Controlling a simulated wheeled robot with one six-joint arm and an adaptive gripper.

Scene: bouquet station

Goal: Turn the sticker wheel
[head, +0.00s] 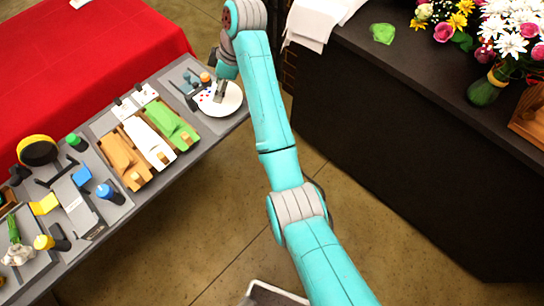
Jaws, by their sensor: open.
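The sticker wheel, a white disc (230,105) with small red marks on its left part, lies at the far right end of the grey workbench in the head view. My gripper (219,97) hangs over the middle of the disc from above. It is open, with nothing visible between its fingers. Its tips cover part of the disc, and I cannot tell whether they touch it.
Dark fittings (189,98) and a small orange-topped item (205,78) stand just left of the disc. Orange, white and green wrap holders (171,124) sit farther left. A red-covered table (90,60) lies behind. A dark counter (410,130) with flowers stands at right.

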